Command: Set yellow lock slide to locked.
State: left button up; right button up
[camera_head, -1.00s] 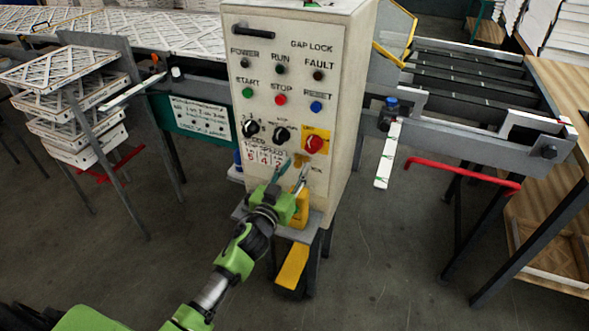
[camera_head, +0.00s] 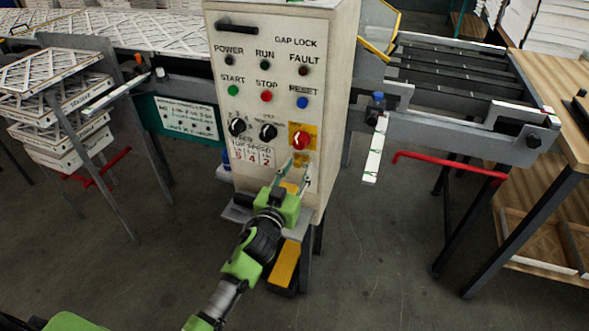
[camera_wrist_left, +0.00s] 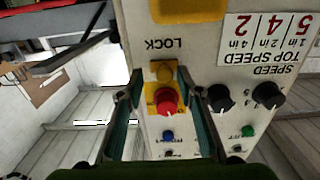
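The control cabinet (camera_head: 225,105) faces me. In the left wrist view, which is upside down, a small amber-yellow lock slide (camera_wrist_left: 163,71) sits between the LOCK lettering and the red knob (camera_wrist_left: 167,101) on its yellow plate. My left gripper (camera_head: 297,164) is at the cabinet face, just below the red knob (camera_head: 300,140). In the left wrist view its fingers (camera_wrist_left: 160,72) are spread, one on each side of the slide; I cannot tell whether they touch it. In the head view the fingers largely hide the slide. My right gripper is not in view.
Two black dials (camera_head: 237,126) and several coloured buttons sit close by on the panel. A yellow block (camera_wrist_left: 187,8) is past the LOCK lettering. A red bar (camera_head: 450,165) and a conveyor (camera_head: 450,90) are right; stacked filters (camera_head: 55,75) are left.

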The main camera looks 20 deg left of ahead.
pick_arm(q)
jog(key=s, duration=1.2)
jog(key=shift+a, duration=0.2)
jog(key=s+f+g, duration=0.3)
jog(key=s+f, duration=0.1)
jog(key=f, duration=0.8)
jog(key=s+f+m+g, duration=0.1)
jog(key=s+f+g, duration=0.3)
jog(key=f, duration=0.8)
jog(key=s+f+g, duration=0.1)
jog(key=s+f, duration=0.4)
jog(key=f, duration=0.8)
jog(key=s+a+f+g, duration=0.1)
jog(key=s+f+g, duration=0.2)
jog(key=s+f, duration=0.3)
jog(key=s+a+f+g, duration=0.1)
jog(key=s+f+g, duration=0.2)
jog(key=s, duration=1.3)
jog(key=s+a+f+m+g, duration=0.1)
jog(key=s+f+g, duration=0.2)
jog(key=s+f, duration=0.7)
jog(key=shift+s+a+y, duration=0.3)
jog(key=shift+s+a, duration=0.05)
jog(key=shift+s, duration=0.35)
